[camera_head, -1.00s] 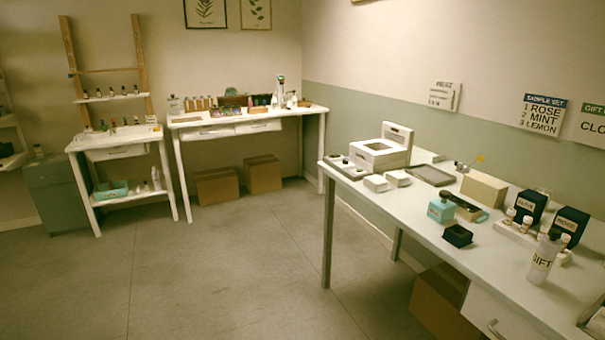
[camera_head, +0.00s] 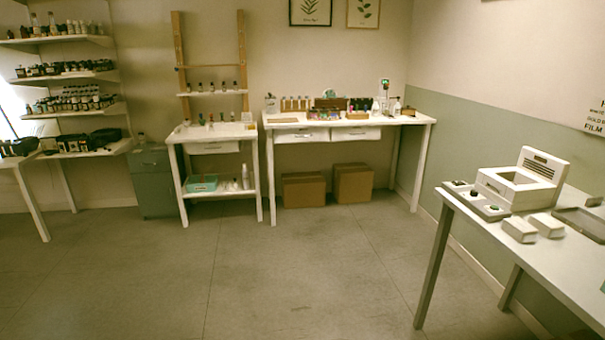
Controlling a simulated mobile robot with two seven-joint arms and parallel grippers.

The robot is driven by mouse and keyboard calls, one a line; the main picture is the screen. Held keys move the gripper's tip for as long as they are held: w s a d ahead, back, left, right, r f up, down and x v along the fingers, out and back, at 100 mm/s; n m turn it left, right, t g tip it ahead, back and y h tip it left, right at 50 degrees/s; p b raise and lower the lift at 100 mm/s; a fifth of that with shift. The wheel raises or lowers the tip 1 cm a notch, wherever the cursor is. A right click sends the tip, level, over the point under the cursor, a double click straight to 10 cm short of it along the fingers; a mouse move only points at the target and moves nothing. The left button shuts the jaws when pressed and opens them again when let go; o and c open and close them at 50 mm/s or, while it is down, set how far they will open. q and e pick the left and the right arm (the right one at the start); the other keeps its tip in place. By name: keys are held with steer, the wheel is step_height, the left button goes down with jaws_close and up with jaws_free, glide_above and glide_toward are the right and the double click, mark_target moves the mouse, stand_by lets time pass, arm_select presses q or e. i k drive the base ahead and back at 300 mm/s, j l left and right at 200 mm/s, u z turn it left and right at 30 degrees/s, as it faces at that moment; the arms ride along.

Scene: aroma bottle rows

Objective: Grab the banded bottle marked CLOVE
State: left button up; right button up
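Rows of small dark bottles stand on wall shelves at the left, on the top shelf (camera_head: 62,40), the middle shelf (camera_head: 60,78) and the lower shelf (camera_head: 75,112). They are too small and far away for me to read any label or make out a band, so I cannot tell which bottle is marked CLOVE. A few more small bottles (camera_head: 212,87) stand on the narrow rack shelf near the middle. Neither of my grippers is in view.
A white table (camera_head: 556,262) with a white box (camera_head: 515,188) stands at the right. A white desk (camera_head: 345,120) has cardboard boxes (camera_head: 303,190) below it. A grey cabinet (camera_head: 153,185) stands beside the small white stand (camera_head: 212,134). The floor (camera_head: 250,280) in front is clear.

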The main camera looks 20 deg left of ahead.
mark_target(76, 106)
steer(key=i+j+u, duration=0.35)
steer(key=i, duration=0.15)
steer(key=i+u, duration=0.55)
steer(key=i, duration=0.55)
steer(key=i+l+u, duration=0.15)
steer(key=i, duration=0.55)
steer(key=i+u, duration=0.25)
steer(key=u, duration=0.15)
steer(key=i+u, duration=0.55)
steer(key=u, duration=0.25)
steer(key=i+j+u, duration=0.15)
steer(key=i+u, duration=0.8)
steer(key=i+z, duration=0.2)
steer(key=i, duration=0.4)
steer(key=i+j+z, duration=0.25)
steer(key=i, duration=0.35)
steer(key=i+j+z, duration=0.1)
steer(key=i+z, duration=0.3)
steer(key=i+j+z, duration=0.2)
steer(key=z, duration=0.25)
steer(key=i+j+z, duration=0.8)
steer(key=j+z, duration=0.15)
steer(key=j, duration=0.15)
steer(key=i+j+z, duration=0.15)
steer(key=k+j, duration=0.05)
steer(key=j, duration=0.05)
